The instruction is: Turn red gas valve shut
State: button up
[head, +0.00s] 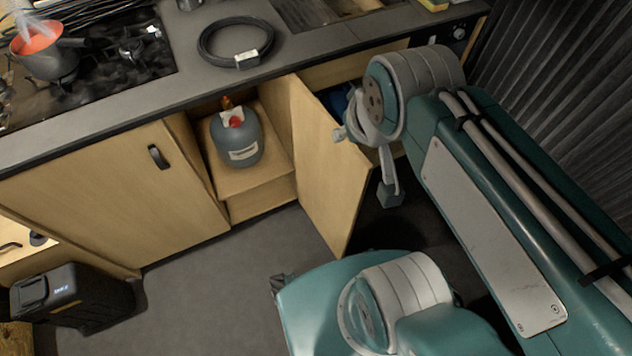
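A red valve knob (236,122) sits on top of a grey gas bottle (238,150) with a white label. The bottle stands upright on a wooden step inside the open lower cupboard. A small orange part shows behind the knob. Whether the valve is open or shut cannot be told. What looks like my gripper (368,162) hangs below the arm's upper joint, to the right of the open cupboard door and apart from the bottle. A silver finger with a dark tip points down; the other side is unclear, so its opening cannot be told. Nothing is seen held in it.
The open wooden door (330,175) stands between the bottle and my arm. A counter (205,75) with a coiled black cable (207,50) lies above. A black box (70,298) stands lower left. Floor before the cupboard is clear.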

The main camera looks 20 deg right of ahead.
aim_at(235, 121)
jog(key=i+l+u, duration=0.15)
jog(key=l+u, duration=0.3)
jog(key=i+l+u, duration=0.1)
jog(key=l+u, duration=0.8)
jog(key=l, duration=0.15)
jog(key=k+l+u, duration=0.15)
jog(key=l+u, duration=0.3)
jog(key=l, duration=0.1)
